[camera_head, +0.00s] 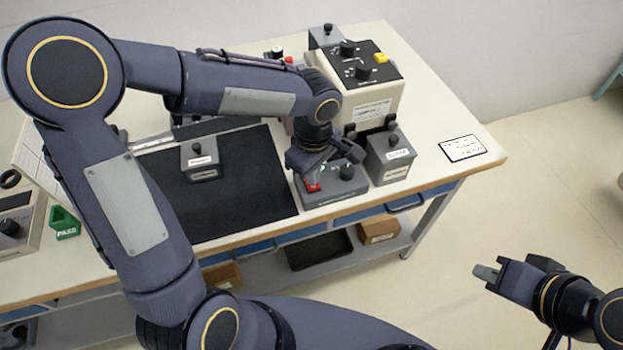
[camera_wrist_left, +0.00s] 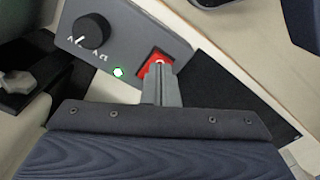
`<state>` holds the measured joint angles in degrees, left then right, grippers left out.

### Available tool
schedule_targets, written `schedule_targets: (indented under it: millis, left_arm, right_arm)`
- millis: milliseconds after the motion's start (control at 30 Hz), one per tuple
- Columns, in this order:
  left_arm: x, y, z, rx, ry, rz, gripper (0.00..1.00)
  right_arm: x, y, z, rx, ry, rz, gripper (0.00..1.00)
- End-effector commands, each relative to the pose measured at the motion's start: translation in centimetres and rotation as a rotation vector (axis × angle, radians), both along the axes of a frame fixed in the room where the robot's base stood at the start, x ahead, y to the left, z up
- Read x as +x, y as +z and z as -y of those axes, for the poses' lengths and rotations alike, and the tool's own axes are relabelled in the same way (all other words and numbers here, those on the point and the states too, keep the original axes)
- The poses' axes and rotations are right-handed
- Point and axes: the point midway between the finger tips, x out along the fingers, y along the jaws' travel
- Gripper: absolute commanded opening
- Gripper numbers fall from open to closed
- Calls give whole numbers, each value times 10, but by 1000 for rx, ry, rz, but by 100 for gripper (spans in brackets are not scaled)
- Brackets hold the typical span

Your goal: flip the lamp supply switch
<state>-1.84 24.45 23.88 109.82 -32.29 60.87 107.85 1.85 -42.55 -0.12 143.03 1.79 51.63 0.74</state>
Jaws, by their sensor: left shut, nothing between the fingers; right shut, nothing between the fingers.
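The lamp supply box (camera_head: 335,195) is a grey box near the front edge of the table, right of the black mat. It has a red rocker switch (camera_head: 313,186) and a black knob (camera_head: 346,172). In the left wrist view the red switch (camera_wrist_left: 158,61) sits beside a lit green lamp (camera_wrist_left: 118,72) and the knob (camera_wrist_left: 91,31). My left gripper (camera_wrist_left: 160,70) is shut, its fingertips at the red switch and covering part of it; I cannot tell if they touch. My right gripper (camera_head: 484,272) is shut and empty, out over the floor at the right.
A grey box with a black knob (camera_head: 390,160) stands close to the right of the supply box. A large cream instrument (camera_head: 372,92) is behind. A small grey box (camera_head: 200,162) sits on the black mat (camera_head: 240,205). A label card (camera_head: 462,148) lies on free tabletop at right.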

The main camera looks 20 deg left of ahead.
Motion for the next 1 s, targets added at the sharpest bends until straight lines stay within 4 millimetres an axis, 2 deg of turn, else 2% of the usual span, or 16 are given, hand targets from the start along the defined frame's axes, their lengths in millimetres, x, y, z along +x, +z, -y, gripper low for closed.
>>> schedule_targets:
  millis: [1000]
  left_arm:
    - [0, -16, 0, 0, 0, 0, 0]
  right_arm:
    - [0, -16, 0, 0, 0, 0, 0]
